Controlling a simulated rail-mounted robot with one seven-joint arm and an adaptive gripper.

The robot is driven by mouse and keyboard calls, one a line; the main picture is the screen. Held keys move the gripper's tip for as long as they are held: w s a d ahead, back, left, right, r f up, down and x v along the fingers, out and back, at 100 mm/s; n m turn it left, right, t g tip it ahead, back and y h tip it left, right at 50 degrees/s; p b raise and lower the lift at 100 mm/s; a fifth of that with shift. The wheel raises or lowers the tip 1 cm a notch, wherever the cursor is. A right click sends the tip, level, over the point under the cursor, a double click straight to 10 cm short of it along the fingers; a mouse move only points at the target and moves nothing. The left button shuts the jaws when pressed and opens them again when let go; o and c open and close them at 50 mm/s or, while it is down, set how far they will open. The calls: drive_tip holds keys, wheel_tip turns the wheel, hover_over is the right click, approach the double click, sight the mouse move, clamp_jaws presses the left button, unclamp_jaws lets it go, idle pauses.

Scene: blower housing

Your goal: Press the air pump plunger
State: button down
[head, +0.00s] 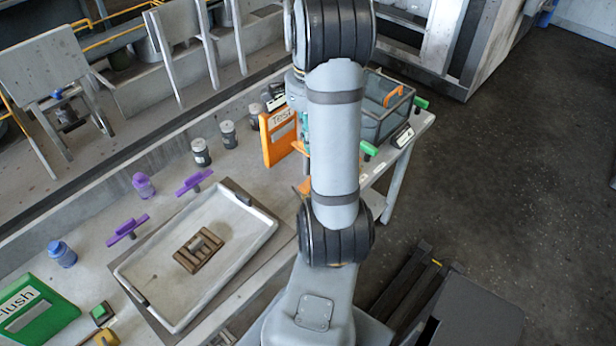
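I cannot make out an air pump or its plunger for certain in the head view. My arm stands in front of the middle of the bench and hides part of it. Small teal (304,128) and orange (303,186) parts show at the arm's left edge, but I cannot tell what they belong to. My gripper does not show; it may be behind my arm.
The bench holds a white tray (262,232) with a brown slatted block (199,251), purple handles (126,228), grey jars (200,151), an orange "Test" binder (277,136) and a green binder (36,309). A clear bin (384,107) stands right of my arm.

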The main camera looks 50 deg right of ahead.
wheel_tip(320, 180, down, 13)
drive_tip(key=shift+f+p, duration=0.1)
drive_tip(key=shift+p, duration=0.5)
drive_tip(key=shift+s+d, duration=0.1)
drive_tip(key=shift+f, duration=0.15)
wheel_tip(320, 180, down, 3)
drive_tip(key=b, duration=0.4)
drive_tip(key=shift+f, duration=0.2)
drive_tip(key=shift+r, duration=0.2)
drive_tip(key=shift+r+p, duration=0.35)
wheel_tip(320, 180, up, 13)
drive_tip(key=p, duration=0.1)
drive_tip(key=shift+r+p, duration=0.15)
drive_tip(key=shift+p, duration=0.15)
idle(1.0)
